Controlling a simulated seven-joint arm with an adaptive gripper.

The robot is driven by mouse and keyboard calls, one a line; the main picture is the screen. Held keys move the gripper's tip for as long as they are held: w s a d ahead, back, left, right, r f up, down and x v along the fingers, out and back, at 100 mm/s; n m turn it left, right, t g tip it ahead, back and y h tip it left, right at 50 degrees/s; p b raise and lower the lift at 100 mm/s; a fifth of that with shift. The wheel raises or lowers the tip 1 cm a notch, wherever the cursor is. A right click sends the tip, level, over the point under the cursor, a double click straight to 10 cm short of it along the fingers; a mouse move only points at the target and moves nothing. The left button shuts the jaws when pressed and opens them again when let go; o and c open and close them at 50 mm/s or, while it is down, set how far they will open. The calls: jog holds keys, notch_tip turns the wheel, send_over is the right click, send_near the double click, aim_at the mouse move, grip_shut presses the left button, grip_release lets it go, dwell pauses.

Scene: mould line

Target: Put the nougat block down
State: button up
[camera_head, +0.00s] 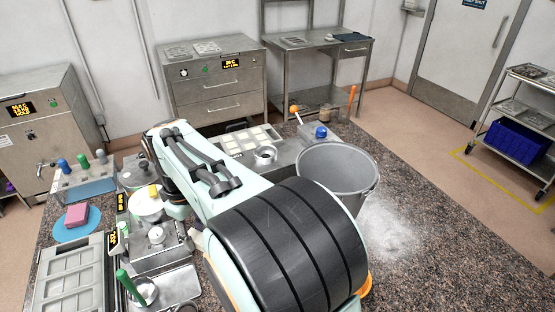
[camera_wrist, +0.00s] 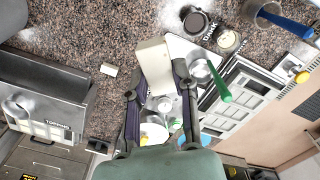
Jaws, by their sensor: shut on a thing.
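The nougat block (camera_wrist: 154,66), a cream upright-looking block, shows in the middle of the wrist view. My gripper (camera_wrist: 156,86) is shut on it, with one dark finger along each side. Beyond the block lies the speckled worktop, with a pale plate-like surface (camera_wrist: 184,50) to its right. I cannot tell whether the block touches anything below it. In the head view my arm covers the middle of the worktop, and neither the fingers nor the held block can be made out.
A steel toppings container (camera_wrist: 45,88) and a small white piece (camera_wrist: 109,70) lie to the left. A pan with a green handle (camera_wrist: 217,84) is close on the right. In the head view, a grey bucket (camera_head: 337,165), mould tray (camera_head: 101,262) and pink block (camera_head: 76,214) stand around my arm.

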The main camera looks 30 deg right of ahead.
jog(key=s+d+r+m, duration=0.1)
jog(key=d+r+m, duration=0.2)
jog(key=d+m, duration=0.4)
jog(key=w+d+n, duration=0.1)
jog(key=w+d, duration=0.3)
jog(key=d, duration=0.3)
jog(key=w+d+f+n, duration=0.1)
jog(key=w+d+n, duration=0.15)
jog(key=d, duration=0.45)
jog(key=w+d+n, duration=0.1)
jog(key=w+d, duration=0.3)
jog(key=d, duration=0.3)
jog(key=d+f+n, duration=0.2)
jog(key=d+f, duration=0.1)
jog(key=f, duration=0.3)
jog(key=d+f+n, duration=0.3)
jog(key=f, duration=0.4)
jog(key=d+f+n, duration=0.3)
jog(key=f, duration=0.4)
jog(key=shift+w+d+f, duration=0.1)
jog(key=shift+f, duration=2.4)
